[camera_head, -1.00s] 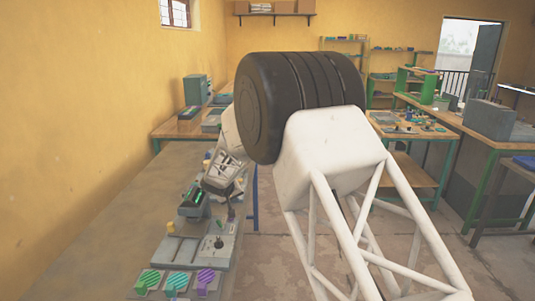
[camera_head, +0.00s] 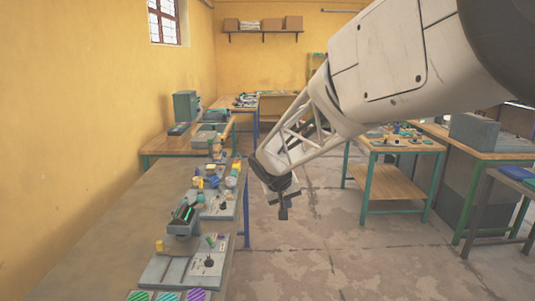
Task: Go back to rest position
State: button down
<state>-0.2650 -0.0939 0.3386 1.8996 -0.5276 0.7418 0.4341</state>
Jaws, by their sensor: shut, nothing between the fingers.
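My gripper (camera_head: 283,212) hangs at the end of my white arm, pointing down over the floor, just right of the long grey workbench (camera_head: 110,235). It is shut and empty, and it touches nothing. The plate press (camera_head: 184,218) stands on the bench to the left of my gripper, with a green plate-like part showing on it. A grey panel with a black knob (camera_head: 208,262) lies in front of the press.
Striped round plates (camera_head: 167,296) sit at the bench's near end, partly cut off. Several small coloured parts (camera_head: 215,178) lie farther along the bench. A wooden table with green legs (camera_head: 393,145) stands at the right. Open floor (camera_head: 310,250) lies between.

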jog(key=s+d+y, duration=0.1)
jog(key=s+d, duration=0.3)
jog(key=s, duration=0.9)
jog(key=s+d+r+m+g+y, duration=0.1)
jog(key=s+d, duration=0.3)
jog(key=s, duration=0.9)
jog(key=s+d+m+g, duration=0.1)
jog(key=s+d, duration=0.4)
jog(key=s, duration=0.8)
jog(key=shift+s+r+y, duration=0.4)
jog(key=shift+w, duration=0.1)
